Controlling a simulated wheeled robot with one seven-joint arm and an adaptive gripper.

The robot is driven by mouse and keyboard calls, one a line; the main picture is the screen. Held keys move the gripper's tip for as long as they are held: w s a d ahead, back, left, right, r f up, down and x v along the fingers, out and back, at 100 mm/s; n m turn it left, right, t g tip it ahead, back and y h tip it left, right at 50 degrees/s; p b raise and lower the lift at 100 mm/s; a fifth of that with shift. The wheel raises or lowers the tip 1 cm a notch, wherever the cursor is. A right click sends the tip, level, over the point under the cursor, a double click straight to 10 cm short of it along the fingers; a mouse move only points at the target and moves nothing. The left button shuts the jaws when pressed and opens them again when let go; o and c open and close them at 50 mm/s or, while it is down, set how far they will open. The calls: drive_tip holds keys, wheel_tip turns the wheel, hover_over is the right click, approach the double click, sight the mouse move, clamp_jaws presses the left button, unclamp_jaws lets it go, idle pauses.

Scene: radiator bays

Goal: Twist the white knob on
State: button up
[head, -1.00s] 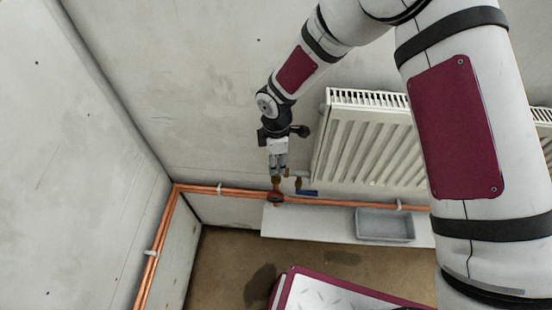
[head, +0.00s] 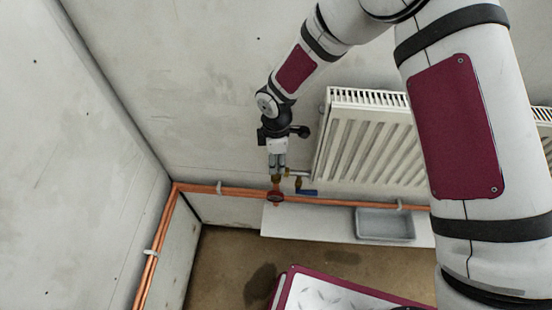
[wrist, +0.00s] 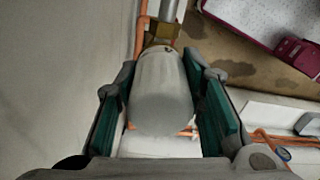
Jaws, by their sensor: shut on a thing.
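The white knob (wrist: 162,90) is a pale, rounded cylinder in the middle of the wrist view. It sits on a brass valve fitting (wrist: 160,32). My gripper (wrist: 163,108) is shut on the knob, with one teal-padded finger on each side of it. In the head view my gripper (head: 278,161) points down at the valve beside the radiator's lower left corner. There the fingers mostly hide the knob, and brass shows just below them.
A white radiator (head: 370,140) hangs just right of my gripper. A blue lever handle (head: 308,192) and a red round part (head: 275,197) are close below. Copper pipes (head: 230,191) run along the wall. A grey tray (head: 385,225) lies on a pale board (head: 310,223).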

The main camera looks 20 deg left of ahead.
drive_tip(key=m+p, duration=0.1)
drive_tip(key=m, duration=0.4)
drive_tip(key=shift+s, duration=0.15)
drive_tip(key=m+p, duration=0.1)
drive_tip(key=m, duration=0.2)
drive_tip(key=shift+m, duration=0.3)
drive_tip(key=m, duration=0.3)
drive_tip(key=shift+f+p, duration=0.1)
drive_tip(key=shift+p, duration=0.3)
drive_tip(key=o, duration=2.3)
drive_tip(key=shift+r+p, duration=0.6)
drive_tip(key=shift+r, duration=3.5)
